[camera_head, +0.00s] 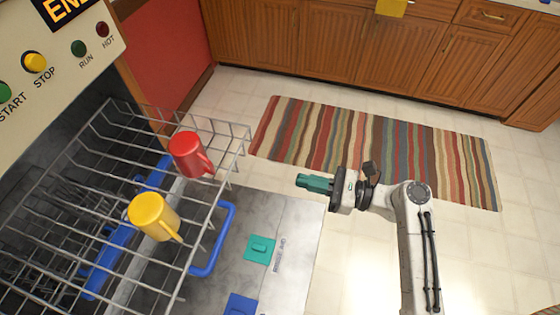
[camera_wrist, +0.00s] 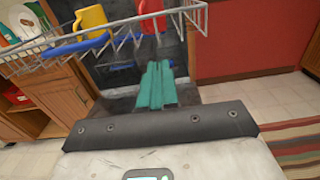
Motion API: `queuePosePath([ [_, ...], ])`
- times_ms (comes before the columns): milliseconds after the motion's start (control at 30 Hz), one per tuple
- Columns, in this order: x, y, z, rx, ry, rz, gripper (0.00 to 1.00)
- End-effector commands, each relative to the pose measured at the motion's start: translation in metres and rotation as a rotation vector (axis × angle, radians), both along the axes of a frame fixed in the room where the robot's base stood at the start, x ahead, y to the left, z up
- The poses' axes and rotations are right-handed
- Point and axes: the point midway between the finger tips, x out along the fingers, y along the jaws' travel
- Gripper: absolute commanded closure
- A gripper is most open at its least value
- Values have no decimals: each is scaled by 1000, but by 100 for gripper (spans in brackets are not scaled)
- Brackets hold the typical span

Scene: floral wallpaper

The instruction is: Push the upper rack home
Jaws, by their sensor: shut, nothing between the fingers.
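The upper rack (camera_head: 217,208) is a grey wire rack pulled out of the dishwasher, above the lowered door (camera_head: 300,235). A red mug (camera_head: 186,152) and a yellow mug (camera_head: 148,214) sit in it. My gripper (camera_head: 300,181) is shut and empty, its teal fingers pointing left, to the right of the rack's front edge and apart from it. In the wrist view, my gripper's fingers (camera_wrist: 160,65) point toward the rack's wire front (camera_wrist: 130,35), with the red mug (camera_wrist: 152,12) beyond them and the yellow mug (camera_wrist: 90,20) to the left.
A control panel (camera_head: 55,65) is at upper left. A striped rug (camera_head: 380,145) lies on the open floor before wooden cabinets (camera_head: 340,45). A red wall (camera_head: 165,60) is behind the rack.

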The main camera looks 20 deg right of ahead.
Motion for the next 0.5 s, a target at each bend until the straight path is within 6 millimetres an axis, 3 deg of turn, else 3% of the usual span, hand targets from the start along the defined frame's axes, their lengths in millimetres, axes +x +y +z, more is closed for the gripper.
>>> queuePosePath([
  [500, 54, 72, 2, -3, 0, 8, 100],
])
